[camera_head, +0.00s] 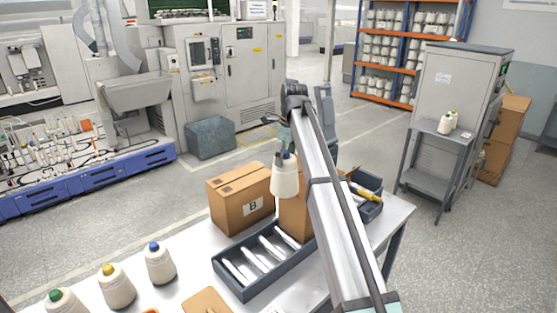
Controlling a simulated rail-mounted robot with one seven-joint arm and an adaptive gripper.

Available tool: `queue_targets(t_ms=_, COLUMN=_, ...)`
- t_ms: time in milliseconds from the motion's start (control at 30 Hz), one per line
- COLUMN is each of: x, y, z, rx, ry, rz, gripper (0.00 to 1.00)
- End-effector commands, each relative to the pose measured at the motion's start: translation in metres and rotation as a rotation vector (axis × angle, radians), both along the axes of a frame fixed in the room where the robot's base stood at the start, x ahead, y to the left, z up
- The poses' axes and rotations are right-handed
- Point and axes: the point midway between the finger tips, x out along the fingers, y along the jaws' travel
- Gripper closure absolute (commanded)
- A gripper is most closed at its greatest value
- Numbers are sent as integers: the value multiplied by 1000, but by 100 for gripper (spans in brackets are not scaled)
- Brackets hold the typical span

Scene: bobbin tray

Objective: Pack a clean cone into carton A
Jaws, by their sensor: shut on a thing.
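My gripper (284,154) is shut on the top of a white cone (285,182) with a blue tip. The cone hangs upright, in front of the gap between two cardboard boxes in this view. Carton B (228,208), marked with a B, stands closed on the table. A second brown carton (293,218) stands to its right, partly hidden by the cone and my arm; its label does not show, so I cannot tell if it is carton A. Whether the cone is above or in front of that carton is unclear.
Three cones stand at front left: green-tipped (62,302), yellow-tipped (116,288) and blue-tipped (160,264). A dark tray (238,289) holds several white tubes. A dark bin (371,211) with a yellow item lies right of my arm.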

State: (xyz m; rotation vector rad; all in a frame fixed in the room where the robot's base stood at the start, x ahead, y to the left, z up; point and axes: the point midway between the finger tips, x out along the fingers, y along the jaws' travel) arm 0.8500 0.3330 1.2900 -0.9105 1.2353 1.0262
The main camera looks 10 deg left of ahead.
Motion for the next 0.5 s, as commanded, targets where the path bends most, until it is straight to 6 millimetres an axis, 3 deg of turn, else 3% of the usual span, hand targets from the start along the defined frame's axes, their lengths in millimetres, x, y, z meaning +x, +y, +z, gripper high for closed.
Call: queue_targets(t_ms=500, x=47, y=-33, z=0, rx=1, ry=0, rz=0, gripper=87)
